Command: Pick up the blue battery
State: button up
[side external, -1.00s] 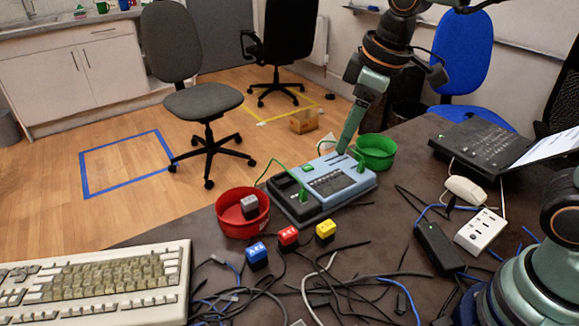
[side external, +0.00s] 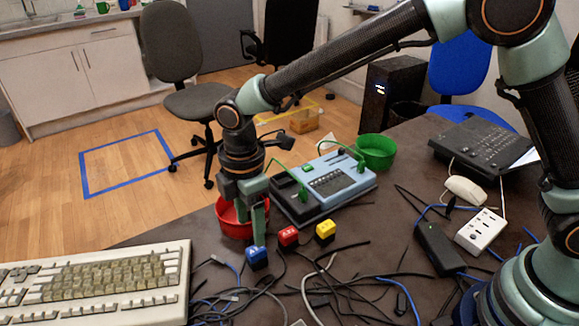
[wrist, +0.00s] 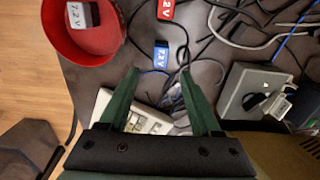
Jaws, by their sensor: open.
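The blue battery (side external: 257,258) stands on the dark table among the cables, in front of the red bowl. It also shows in the wrist view (wrist: 161,54), just beyond the fingertips and in line with the gap between them. My gripper (side external: 254,234) points down, right by the red bowl and above the blue battery, with a gap that I cannot judge exactly. In the wrist view my gripper (wrist: 160,76) has its fingers spread with nothing between them.
A red battery (side external: 289,236) and a yellow battery (side external: 325,231) stand to the right. The red bowl (side external: 228,226) holds a grey battery (wrist: 82,14). A charger (side external: 335,183), a green bowl (side external: 375,152), a keyboard (side external: 100,282) and loose cables (side external: 290,290) surround them.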

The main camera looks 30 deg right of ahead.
aim_at(256, 249)
jog(key=f, duration=0.8)
jog(key=shift+d+f, duration=0.2)
jog(key=shift+f, duration=0.05)
grip_shut()
